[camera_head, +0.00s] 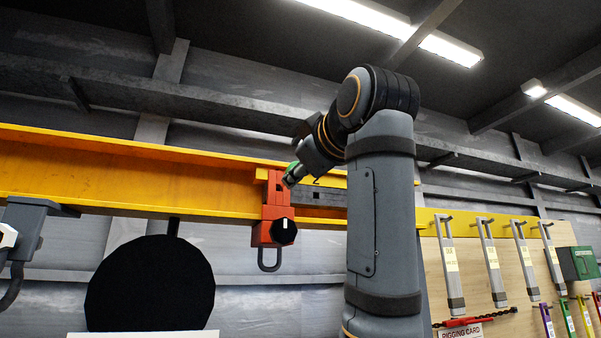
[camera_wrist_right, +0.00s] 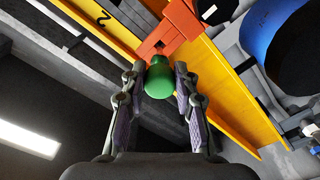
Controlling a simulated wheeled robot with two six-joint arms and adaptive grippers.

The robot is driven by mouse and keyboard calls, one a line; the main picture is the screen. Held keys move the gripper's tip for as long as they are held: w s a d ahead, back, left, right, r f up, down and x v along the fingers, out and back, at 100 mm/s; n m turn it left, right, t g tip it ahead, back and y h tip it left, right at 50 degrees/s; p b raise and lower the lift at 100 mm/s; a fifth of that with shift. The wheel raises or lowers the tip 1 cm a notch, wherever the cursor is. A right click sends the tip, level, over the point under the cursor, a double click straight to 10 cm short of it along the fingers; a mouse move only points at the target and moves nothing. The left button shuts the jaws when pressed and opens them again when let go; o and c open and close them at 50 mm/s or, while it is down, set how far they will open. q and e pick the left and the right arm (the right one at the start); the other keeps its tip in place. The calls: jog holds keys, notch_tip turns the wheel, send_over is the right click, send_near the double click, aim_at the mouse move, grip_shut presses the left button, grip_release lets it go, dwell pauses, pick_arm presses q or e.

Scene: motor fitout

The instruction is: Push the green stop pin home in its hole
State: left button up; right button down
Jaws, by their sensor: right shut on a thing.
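The green stop pin (camera_wrist_right: 158,80) has a rounded green head and sits between the fingers of my right gripper (camera_wrist_right: 159,86) in the right wrist view. The fingers are shut on it. Its far end meets the red block (camera_wrist_right: 182,28) by a small dark recess; how deep it sits is hidden. In the head view, a bit of the green pin (camera_head: 293,166) shows at my right gripper (camera_head: 291,178), at the upper right edge of the red block (camera_head: 277,190). The block sits on the yellow beam (camera_head: 120,180). My left gripper is not in view.
A black knob with a white mark (camera_head: 284,231) and a grey loop (camera_head: 269,262) are on the block's lower part. A grey fitting (camera_head: 30,225) hangs at the beam's left. A tool board (camera_head: 510,260) stands right. Space below the beam is partly filled by a black disc (camera_head: 150,285).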

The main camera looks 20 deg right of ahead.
jog(key=shift+w+p, duration=0.65)
jog(key=shift+w, duration=1.3)
jog(key=shift+w, duration=0.95)
jog(key=c, duration=1)
grip_release()
jog(key=shift+a, duration=0.1)
jog(key=shift+o, duration=0.3)
jog(key=shift+s, duration=0.1)
jog(key=s, duration=1.1)
jog(key=shift+s+d, duration=0.3)
jog(key=shift+s, duration=0.1)
jog(key=shift+w+f, duration=0.1)
